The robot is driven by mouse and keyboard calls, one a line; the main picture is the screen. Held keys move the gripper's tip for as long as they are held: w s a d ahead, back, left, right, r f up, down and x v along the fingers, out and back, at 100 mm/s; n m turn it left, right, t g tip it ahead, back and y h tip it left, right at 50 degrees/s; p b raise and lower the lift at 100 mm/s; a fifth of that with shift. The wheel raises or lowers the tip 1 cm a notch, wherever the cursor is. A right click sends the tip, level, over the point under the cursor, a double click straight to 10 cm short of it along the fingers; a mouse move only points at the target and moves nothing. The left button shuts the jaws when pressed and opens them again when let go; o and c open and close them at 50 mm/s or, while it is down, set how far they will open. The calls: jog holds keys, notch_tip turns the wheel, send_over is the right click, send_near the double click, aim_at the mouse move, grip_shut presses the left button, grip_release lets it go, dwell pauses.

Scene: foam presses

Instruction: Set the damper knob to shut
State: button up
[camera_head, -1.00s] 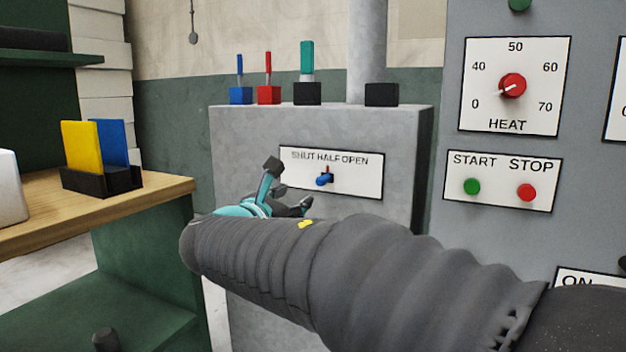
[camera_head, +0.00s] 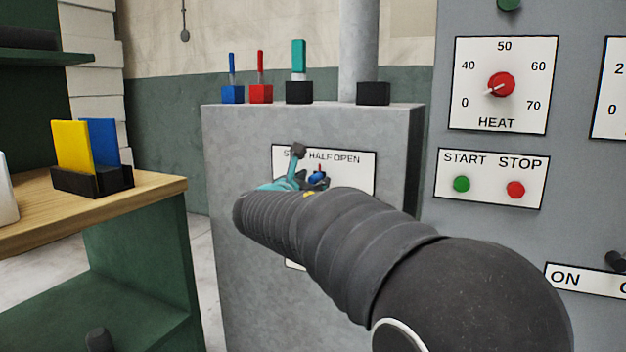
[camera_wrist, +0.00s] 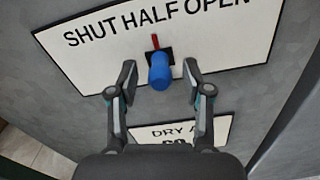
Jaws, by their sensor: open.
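The damper knob (camera_wrist: 160,71) is blue with a red pointer (camera_wrist: 155,42). It sits on a black base on a white label plate (camera_wrist: 250,45) reading SHUT, HALF and OPEN. The pointer points up towards HALF. In the head view the knob (camera_head: 317,177) shows just past my fingers, on the front of the grey cabinet. My gripper (camera_wrist: 160,80) is open, with one finger on each side of the knob's near end and a gap on both sides. In the head view my gripper (camera_head: 311,168) partly covers the word SHUT and my arm hides the plate's lower part.
A second plate, starting DRY (camera_wrist: 205,130), lies below the knob. The grey cabinet (camera_head: 250,130) carries colored switches on top. A control panel with a HEAT dial (camera_head: 501,85) stands right. A wooden-topped bench (camera_head: 150,195) with yellow and blue plates stands left.

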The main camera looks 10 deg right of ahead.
jog(key=shift+w+d, duration=0.4)
jog(key=shift+w, duration=0.2)
grip_shut()
